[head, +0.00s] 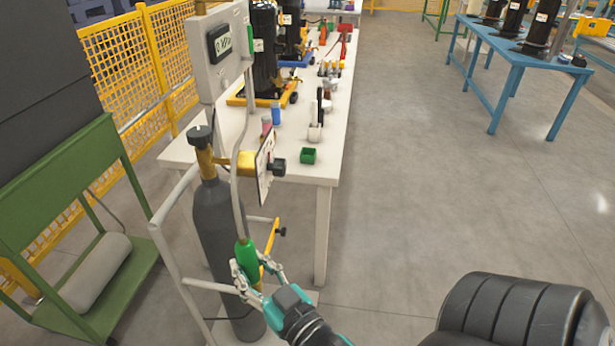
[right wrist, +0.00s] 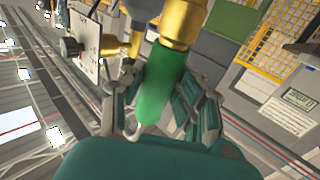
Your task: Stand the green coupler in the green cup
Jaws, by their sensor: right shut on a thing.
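The green coupler (head: 246,254) hangs at the end of a pale hose beside the dark gas cylinder (head: 220,220). My right gripper (head: 250,278) is shut on it, below the table's height. In the right wrist view the coupler (right wrist: 160,85) stands between the fingers of my right gripper (right wrist: 162,105). The green cup (head: 308,156) is a small square holder near the front right corner of the white table (head: 310,171). It appears empty, and the gripper is below it and to its left in the head view. My left gripper is not in view.
The cylinder stands in a pale cart frame (head: 172,225) with a brass regulator (head: 246,163) and a grey display box (head: 218,50) above it. A white holder (head: 315,131) and blue can (head: 276,113) stand behind the cup. Open floor (head: 430,180) lies to the right.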

